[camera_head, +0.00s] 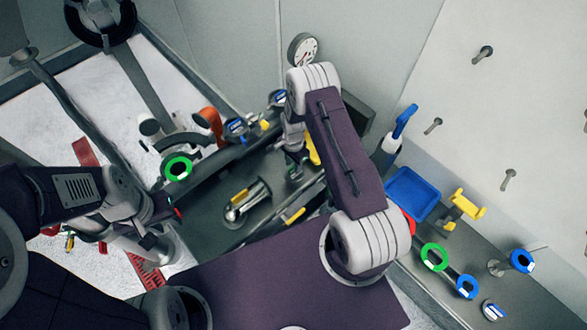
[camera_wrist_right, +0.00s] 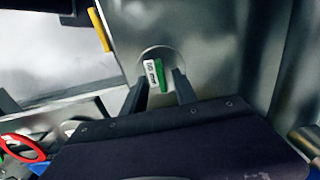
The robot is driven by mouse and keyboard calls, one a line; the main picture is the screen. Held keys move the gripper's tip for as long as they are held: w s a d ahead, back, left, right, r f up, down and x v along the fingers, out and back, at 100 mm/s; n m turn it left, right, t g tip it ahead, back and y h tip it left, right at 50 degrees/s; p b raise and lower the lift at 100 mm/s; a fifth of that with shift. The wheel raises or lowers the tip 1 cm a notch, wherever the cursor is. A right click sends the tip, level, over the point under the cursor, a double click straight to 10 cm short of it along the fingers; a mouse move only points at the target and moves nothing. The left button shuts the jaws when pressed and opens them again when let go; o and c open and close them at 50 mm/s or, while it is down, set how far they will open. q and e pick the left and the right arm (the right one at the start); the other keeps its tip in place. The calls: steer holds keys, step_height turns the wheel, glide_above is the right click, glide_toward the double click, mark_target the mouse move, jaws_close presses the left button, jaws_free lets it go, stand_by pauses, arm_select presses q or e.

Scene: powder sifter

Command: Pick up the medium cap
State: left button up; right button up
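A round grey cap (camera_wrist_right: 149,54) with a green and white label lies below my right gripper (camera_wrist_right: 160,80) in the right wrist view. The two fingers are apart, with their tips at either side of the cap; I cannot tell whether they touch it. In the head view my right gripper (camera_head: 293,160) points down over the dark bench, and the cap's green label (camera_head: 295,173) shows at its tips. No size mark is readable on the cap. My left gripper (camera_head: 165,212) is at the left, apart from the cap; its fingers are unclear.
A metal cylinder (camera_head: 248,203) with a yellow part lies left of my right gripper. A blue tray (camera_head: 410,193), a yellow holder (camera_head: 462,208) and green and blue rings stand at the right. A gauge (camera_head: 303,49) is on the back wall. A green ring (camera_head: 178,168) is near my left gripper.

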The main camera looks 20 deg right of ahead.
mark_target(293, 170)
step_height(293, 170, down, 2)
steer(key=shift+w+f, duration=0.15)
steer(key=shift+f, duration=0.1)
jaws_close()
stand_by(1.3)
